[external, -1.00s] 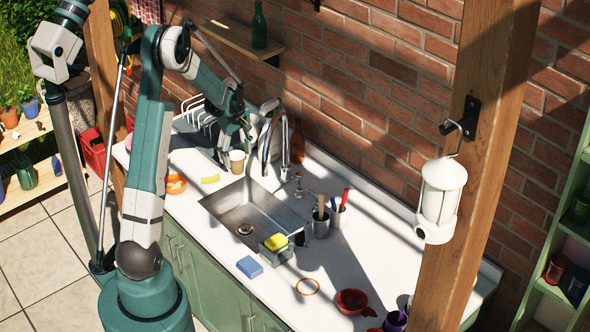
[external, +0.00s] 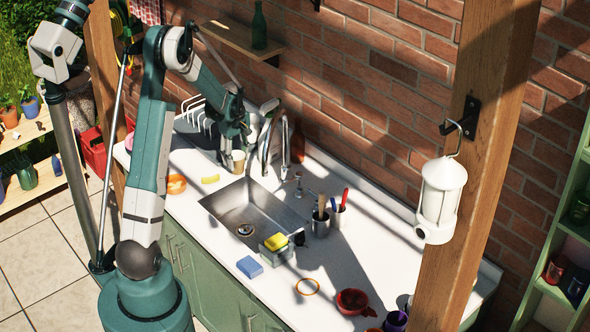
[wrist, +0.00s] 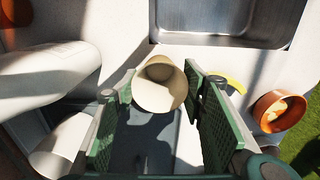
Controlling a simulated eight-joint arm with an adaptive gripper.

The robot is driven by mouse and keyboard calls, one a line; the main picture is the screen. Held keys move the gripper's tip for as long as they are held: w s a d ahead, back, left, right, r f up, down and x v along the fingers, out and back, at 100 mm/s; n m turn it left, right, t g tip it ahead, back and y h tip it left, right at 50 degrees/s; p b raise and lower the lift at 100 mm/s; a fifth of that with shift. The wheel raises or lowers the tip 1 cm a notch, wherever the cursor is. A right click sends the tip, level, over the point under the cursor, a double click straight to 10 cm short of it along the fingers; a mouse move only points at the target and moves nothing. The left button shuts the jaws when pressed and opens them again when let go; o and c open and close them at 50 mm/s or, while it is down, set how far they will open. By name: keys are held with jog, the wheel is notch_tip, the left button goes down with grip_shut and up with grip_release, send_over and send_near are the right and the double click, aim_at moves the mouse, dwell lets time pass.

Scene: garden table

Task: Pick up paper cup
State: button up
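The paper cup (external: 238,157) is tan and stands upright on the counter, left of the sink, partly hidden by my gripper. In the wrist view the paper cup (wrist: 159,88) sits between the tips of my two green finger pads. My gripper (wrist: 160,82) is open, with a finger on each side of the cup; whether a pad touches it I cannot tell. In the external view my gripper (external: 235,147) is low over the counter at the cup.
The metal sink (external: 246,205) and its faucet (external: 284,145) are right of the cup. A dish rack (external: 197,116) stands behind. In the wrist view large white shapes are at left.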

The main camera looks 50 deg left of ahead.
jog(key=shift+r, duration=0.15)
jog(key=shift+c, duration=0.3)
notch_tip(320, 180, up, 10)
dwell(0.8)
